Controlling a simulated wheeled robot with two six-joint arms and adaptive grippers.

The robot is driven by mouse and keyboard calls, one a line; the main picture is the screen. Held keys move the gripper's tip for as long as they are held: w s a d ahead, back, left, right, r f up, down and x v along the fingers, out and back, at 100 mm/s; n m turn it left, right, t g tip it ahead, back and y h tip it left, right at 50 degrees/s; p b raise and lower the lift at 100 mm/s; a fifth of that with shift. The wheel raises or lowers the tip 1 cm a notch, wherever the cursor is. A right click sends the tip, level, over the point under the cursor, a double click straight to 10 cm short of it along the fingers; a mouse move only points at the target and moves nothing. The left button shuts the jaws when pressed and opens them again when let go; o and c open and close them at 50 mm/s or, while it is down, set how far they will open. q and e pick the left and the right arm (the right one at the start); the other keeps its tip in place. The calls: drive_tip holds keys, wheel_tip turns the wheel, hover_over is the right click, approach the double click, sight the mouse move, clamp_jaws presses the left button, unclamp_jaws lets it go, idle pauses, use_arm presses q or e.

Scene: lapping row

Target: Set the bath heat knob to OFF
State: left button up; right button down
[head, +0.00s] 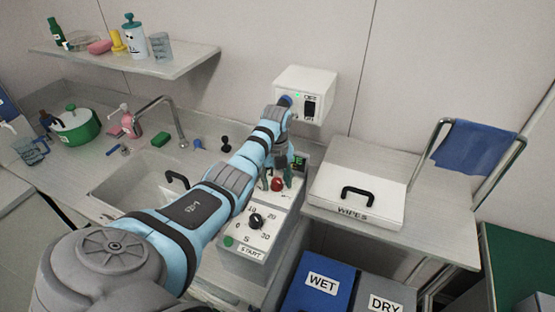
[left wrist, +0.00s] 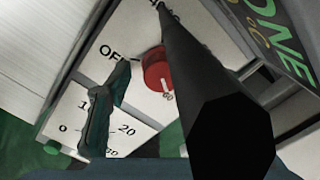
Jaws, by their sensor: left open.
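The red bath heat knob (head: 277,184) sits on the sloping white control panel, below a small dark display. In the left wrist view the knob (left wrist: 155,68) shows an OFF label to its left. One finger shows beside the knob in the wrist view, and a dark bar hides the knob's right side. My right gripper is not in view.
A black timer dial (head: 256,220) and green START button (head: 229,241) lie just in front. A white wall box (head: 305,94) stands behind my wrist. The WIPES box (head: 358,180) is at the right, the sink (head: 133,187) at the left. WET (head: 320,284) and DRY bins stand below.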

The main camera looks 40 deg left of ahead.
use_arm(q)
drive_tip(key=shift+w, duration=0.15)
clamp_jaws()
